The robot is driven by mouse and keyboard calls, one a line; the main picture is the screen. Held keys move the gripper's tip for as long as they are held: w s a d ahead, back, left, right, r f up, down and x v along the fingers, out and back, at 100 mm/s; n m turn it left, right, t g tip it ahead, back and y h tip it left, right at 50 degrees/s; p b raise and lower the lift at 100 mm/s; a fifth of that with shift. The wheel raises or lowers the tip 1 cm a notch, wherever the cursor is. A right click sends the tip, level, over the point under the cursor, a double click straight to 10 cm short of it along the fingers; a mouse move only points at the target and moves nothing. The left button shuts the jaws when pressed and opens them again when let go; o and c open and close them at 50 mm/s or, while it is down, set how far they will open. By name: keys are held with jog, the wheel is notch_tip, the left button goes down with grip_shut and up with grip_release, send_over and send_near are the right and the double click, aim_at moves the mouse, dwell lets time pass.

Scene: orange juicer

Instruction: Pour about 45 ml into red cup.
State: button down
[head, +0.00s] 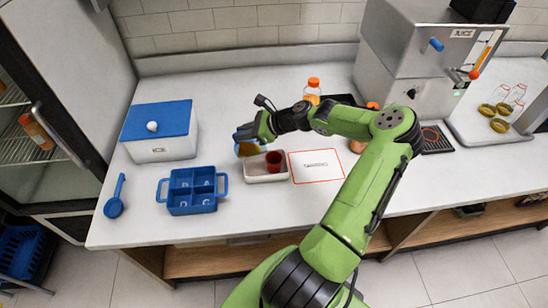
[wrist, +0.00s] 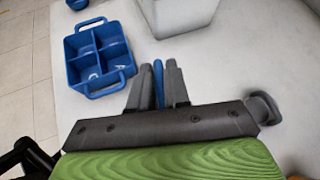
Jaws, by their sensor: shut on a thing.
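The red cup (head: 273,160) stands upright in a shallow pale tray (head: 252,179) near the middle of the counter. My gripper (head: 254,132) is just left of the cup and above the tray's back left. It is shut on a blue-handled vessel; the blue handle (wrist: 158,82) shows between the two fingers in the wrist view. I cannot tell whether liquid is flowing or how full the cup is.
A blue divided caddy (head: 192,206) and a blue-lidded white box (head: 160,148) stand left, with a blue spoon-like tool (head: 115,197). An orange-bordered mat (head: 316,166) lies right of the tray. An orange-capped bottle (head: 313,91) stands behind. The steel juicer (head: 415,55) is right.

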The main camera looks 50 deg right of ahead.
jog(key=shift+s+d+f+t+y, duration=0.1)
jog(key=shift+s+d+t+y, duration=0.1)
jog(key=shift+s+t+y, duration=0.1)
jog(key=shift+s+d+r+t+y+p, duration=0.4)
jog(key=shift+s+t, duration=0.1)
jog(key=shift+t, duration=0.3)
dwell(1.4)
jog(key=shift+s+d+r+m+t+y, duration=0.15)
jog(key=shift+s+d+t+y, duration=0.15)
jog(key=shift+s+d, duration=0.15)
jog(key=shift+s+d+r+m+t+y, duration=0.15)
jog(key=shift+s+d+t+y, duration=0.15)
jog(key=shift+s, duration=0.25)
dwell(0.4)
